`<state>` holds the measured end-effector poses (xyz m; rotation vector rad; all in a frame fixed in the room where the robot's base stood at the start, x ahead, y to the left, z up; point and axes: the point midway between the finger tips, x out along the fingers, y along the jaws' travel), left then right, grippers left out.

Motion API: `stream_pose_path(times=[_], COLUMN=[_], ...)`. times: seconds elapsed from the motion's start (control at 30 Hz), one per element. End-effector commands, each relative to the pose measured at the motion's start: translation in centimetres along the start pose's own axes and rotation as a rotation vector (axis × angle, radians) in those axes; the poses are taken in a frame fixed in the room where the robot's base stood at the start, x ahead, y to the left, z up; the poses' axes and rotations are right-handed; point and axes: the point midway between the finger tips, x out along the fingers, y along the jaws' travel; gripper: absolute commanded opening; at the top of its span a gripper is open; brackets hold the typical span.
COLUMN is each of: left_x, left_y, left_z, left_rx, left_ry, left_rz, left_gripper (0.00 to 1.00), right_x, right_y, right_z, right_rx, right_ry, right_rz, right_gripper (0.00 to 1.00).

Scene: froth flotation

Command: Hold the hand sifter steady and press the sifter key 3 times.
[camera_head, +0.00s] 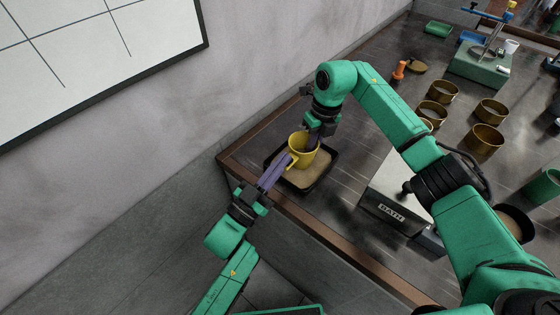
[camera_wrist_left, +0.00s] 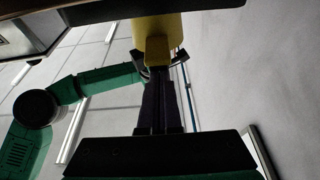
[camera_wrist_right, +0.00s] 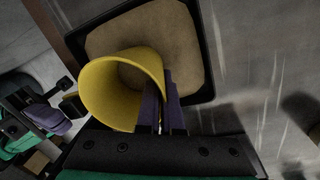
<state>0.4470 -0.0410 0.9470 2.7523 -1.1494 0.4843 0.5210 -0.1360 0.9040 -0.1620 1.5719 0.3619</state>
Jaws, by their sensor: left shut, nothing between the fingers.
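The yellow hand sifter (camera_head: 303,158) is a cup with a handle on its left side, over a black tray (camera_head: 334,163) of tan material. My right gripper (camera_head: 314,142) is shut on the sifter's wall near the rim; the right wrist view shows the sifter (camera_wrist_right: 110,92) against the purple fingers (camera_wrist_right: 165,92). My left gripper (camera_head: 284,161) is shut and empty, its fingertips at the handle side. In the left wrist view its fingers (camera_wrist_left: 160,75) point at a yellow block (camera_wrist_left: 157,48) on the sifter. I cannot tell whether they touch it.
The dark bench (camera_head: 345,115) ends in a wooden edge near the tray. A box marked BATH (camera_head: 390,214) stands right of it, under my right arm. Several brass sieves (camera_head: 487,138) and a green stand (camera_head: 480,68) are farther right. A wall runs behind.

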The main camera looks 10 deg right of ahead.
Motion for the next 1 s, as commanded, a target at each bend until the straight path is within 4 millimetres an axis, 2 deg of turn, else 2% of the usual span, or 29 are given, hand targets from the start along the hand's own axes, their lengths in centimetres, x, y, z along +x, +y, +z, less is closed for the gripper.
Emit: stream_pose_path(times=[0.2,0.5,0.63,0.77,0.8,1.0], left_x=[-0.7,-0.8,-0.4,0.4,0.2,-5.1], left_y=[0.0,0.0,0.0,0.1,0.1,0.1], left_z=[2.0,2.2,1.0,-1.9,-2.4,-2.2], left_rx=[-0.001,-0.002,0.000,0.003,0.001,0.000], left_ry=[-0.004,-0.013,-0.008,0.006,0.004,0.004], left_rz=[-0.001,-0.002,-0.001,0.002,0.001,0.001], left_gripper=[0.00,0.00,0.00,0.00,0.00,0.00], right_x=[0.2,0.2,0.2,0.2,0.2,0.2], right_y=[-0.1,0.0,0.0,0.0,0.0,-0.1], right_z=[-0.1,-0.1,-0.1,-0.1,-0.1,-0.1], right_rx=[0.001,0.000,0.000,0.000,0.000,0.001], right_ry=[0.004,0.005,0.005,0.004,0.004,0.003], right_rz=[-0.002,0.000,0.001,0.000,0.000,-0.002], right_gripper=[0.00,0.00,0.00,0.00,0.00,0.00])
